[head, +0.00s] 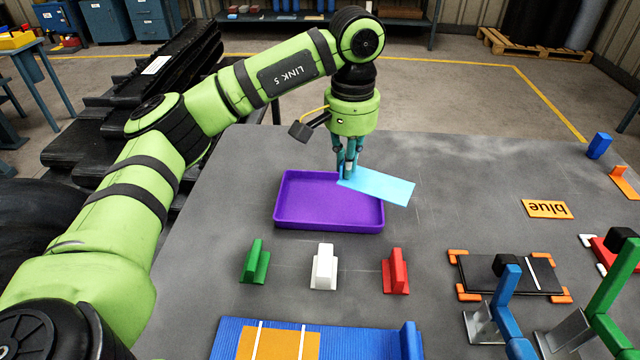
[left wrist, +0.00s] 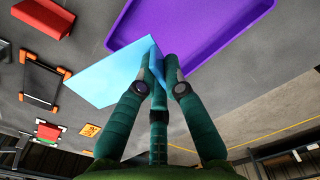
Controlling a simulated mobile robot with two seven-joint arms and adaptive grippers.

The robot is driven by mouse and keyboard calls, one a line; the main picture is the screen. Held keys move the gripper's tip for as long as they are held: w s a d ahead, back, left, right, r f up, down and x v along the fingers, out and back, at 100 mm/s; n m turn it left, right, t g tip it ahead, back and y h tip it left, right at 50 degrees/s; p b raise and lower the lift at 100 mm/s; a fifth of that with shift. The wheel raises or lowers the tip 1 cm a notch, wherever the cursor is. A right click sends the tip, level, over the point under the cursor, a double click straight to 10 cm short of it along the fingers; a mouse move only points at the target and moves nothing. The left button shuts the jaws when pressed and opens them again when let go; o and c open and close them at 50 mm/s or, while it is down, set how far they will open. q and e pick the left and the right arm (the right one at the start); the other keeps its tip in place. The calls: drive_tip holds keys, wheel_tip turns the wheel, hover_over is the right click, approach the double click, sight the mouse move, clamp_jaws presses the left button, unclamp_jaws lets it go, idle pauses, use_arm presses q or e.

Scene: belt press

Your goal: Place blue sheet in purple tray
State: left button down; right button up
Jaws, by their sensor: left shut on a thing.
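The light blue sheet (head: 380,187) is held above the right back corner of the purple tray (head: 290,225). Most of the sheet sticks out to the right, past the tray's edge. My left gripper (head: 347,175) is shut on the sheet near its left end. In the left wrist view the fingers (left wrist: 157,80) close on the sheet (left wrist: 110,78), and the purple tray (left wrist: 200,25) shows beyond it. The bare tray floor that shows is empty. I cannot tell whether the sheet touches the tray rim. My right gripper is not in view.
Green (head: 256,262), white (head: 324,267) and red (head: 396,272) blocks stand in a row in front of the tray. An orange card reading "blue" (head: 546,209) lies to the right. A black press plate (head: 510,273) with orange corners and a blue lever (head: 507,285) stands at the front right.

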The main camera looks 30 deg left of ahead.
use_arm(q)
drive_tip(key=p, duration=0.2)
hover_over(306, 195)
drive_tip(key=f, duration=0.5)
drive_tip(key=shift+d, duration=0.2)
drive_tip(key=shift+a+f, duration=0.2)
wheel_tip(306, 195, down, 4)
drive_tip(key=shift+r+p, duration=0.1)
drive_tip(key=shift+p, duration=0.25)
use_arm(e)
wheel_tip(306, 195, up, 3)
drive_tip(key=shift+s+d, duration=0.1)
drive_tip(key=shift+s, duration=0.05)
use_arm(q)
drive_tip(key=shift+f, duration=0.2)
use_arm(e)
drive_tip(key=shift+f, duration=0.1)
use_arm(q)
drive_tip(key=c, duration=1.8)
unclamp_jaws()
drive_tip(key=shift+f, duration=0.1)
drive_tip(key=o, duration=0.5)
drive_tip(key=shift+c, duration=0.2)
